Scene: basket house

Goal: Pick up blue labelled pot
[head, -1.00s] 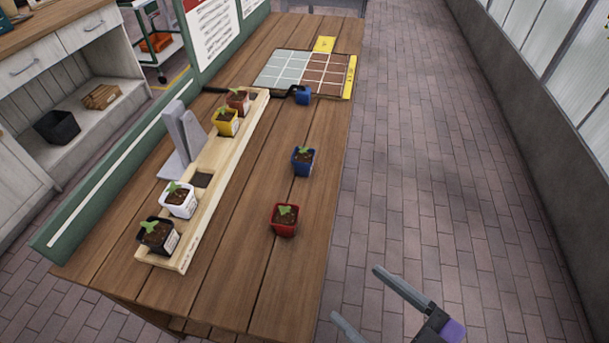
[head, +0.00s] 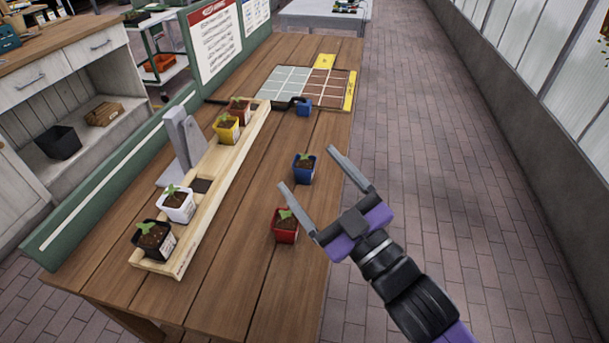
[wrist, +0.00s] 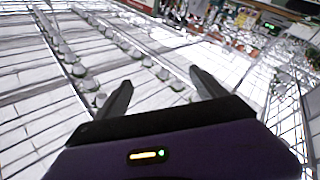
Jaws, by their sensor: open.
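The blue pot (head: 304,174) with a small seedling stands upright on the wooden table, right of the middle. Any label on it is too small to make out. My gripper (head: 309,167) is open and empty in the head view, its two fingers spread either side of the blue pot in the picture. The pot does not look gripped, and I cannot tell the gap between them. In the wrist view my open gripper (wrist: 160,85) points over a washed-out, overexposed scene where I cannot pick out the blue pot. A second, smaller blue container (head: 304,106) sits farther back by the tiled mat.
A red pot (head: 286,234) stands just nearer, partly behind a finger. A wooden rack (head: 215,195) at left holds white, black, yellow and brownish-red pots. A tiled mat (head: 292,83) lies at the back. The table between rack and blue pot is clear.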

